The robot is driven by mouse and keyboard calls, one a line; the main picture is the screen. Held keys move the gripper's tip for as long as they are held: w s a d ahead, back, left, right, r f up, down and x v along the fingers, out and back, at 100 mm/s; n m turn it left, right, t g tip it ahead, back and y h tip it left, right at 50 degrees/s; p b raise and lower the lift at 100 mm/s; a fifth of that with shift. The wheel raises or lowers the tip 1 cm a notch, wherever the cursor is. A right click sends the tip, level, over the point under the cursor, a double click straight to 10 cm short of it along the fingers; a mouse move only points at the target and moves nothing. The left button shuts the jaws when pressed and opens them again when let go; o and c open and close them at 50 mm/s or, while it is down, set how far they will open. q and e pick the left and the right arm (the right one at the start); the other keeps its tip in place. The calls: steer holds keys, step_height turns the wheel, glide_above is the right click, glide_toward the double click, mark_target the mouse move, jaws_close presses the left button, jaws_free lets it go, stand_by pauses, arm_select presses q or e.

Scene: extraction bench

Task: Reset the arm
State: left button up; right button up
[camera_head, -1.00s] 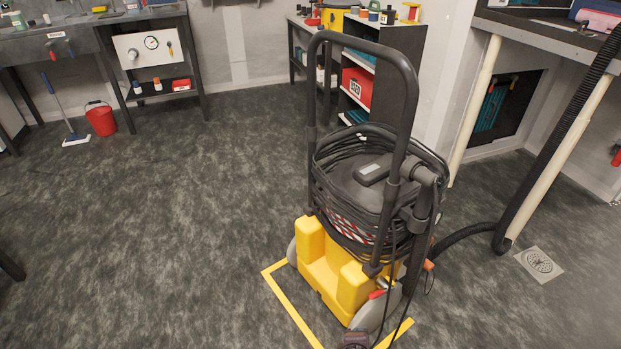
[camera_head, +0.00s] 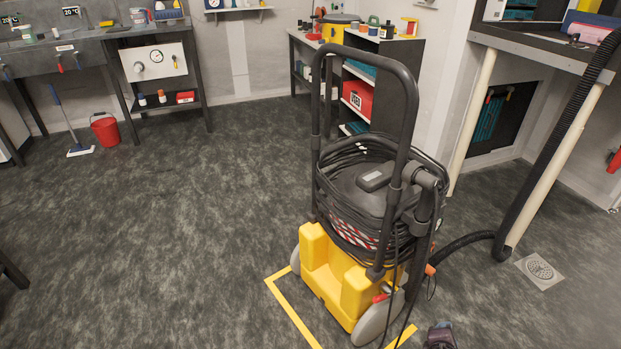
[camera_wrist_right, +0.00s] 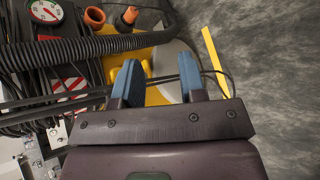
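My right gripper (camera_wrist_right: 157,82) shows in the right wrist view with its two blue-padded fingers apart and nothing between them. Beyond the fingers are the yellow base, black hose and cables of the extraction machine. In the head view a small dark part of my right arm (camera_head: 440,335) shows at the bottom edge, right of the machine; the fingers cannot be made out there. The extraction machine (camera_head: 355,290) stands upright on the floor, with a yellow base, grey wheels, coiled black cable and a tall black handle. My left gripper is not in view.
Yellow tape (camera_head: 292,312) marks the floor around the machine. A black hose (camera_head: 465,241) runs from it to the right, near a floor drain (camera_head: 539,268). A red bucket (camera_head: 105,130) and a mop (camera_head: 66,122) stand at the left. The floor left of the machine is clear.

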steer(key=s+d+f+m+g+y, duration=0.1)
steer(key=s+f+m+g+y, duration=0.15)
steer(key=s, duration=0.95)
steer(key=s+a+r+m+y, duration=0.1)
steer(key=s+r+m+y, duration=0.2)
steer(key=s, duration=0.4)
steer(key=s+a+r+m+y, duration=0.1)
steer(key=s+r+m, duration=0.2)
steer(key=s+r, duration=0.4)
steer(key=s+r+m+t+y, duration=0.2)
steer(key=s+r+m, duration=0.1)
steer(key=s+r, duration=0.5)
steer(key=shift+w+a+m+h, duration=0.65)
steer(key=shift+w+a+m, duration=0.5)
steer(key=shift+a+m, duration=2.1)
arm_select(q)
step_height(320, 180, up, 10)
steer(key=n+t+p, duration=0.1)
steer(key=p, duration=1.1)
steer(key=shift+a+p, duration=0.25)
steer(key=shift+p, duration=0.05)
arm_select(e)
step_height(320, 180, up, 10)
steer(key=t, duration=0.2)
steer(key=shift+a+r, duration=0.2)
steer(key=shift+a, duration=0.05)
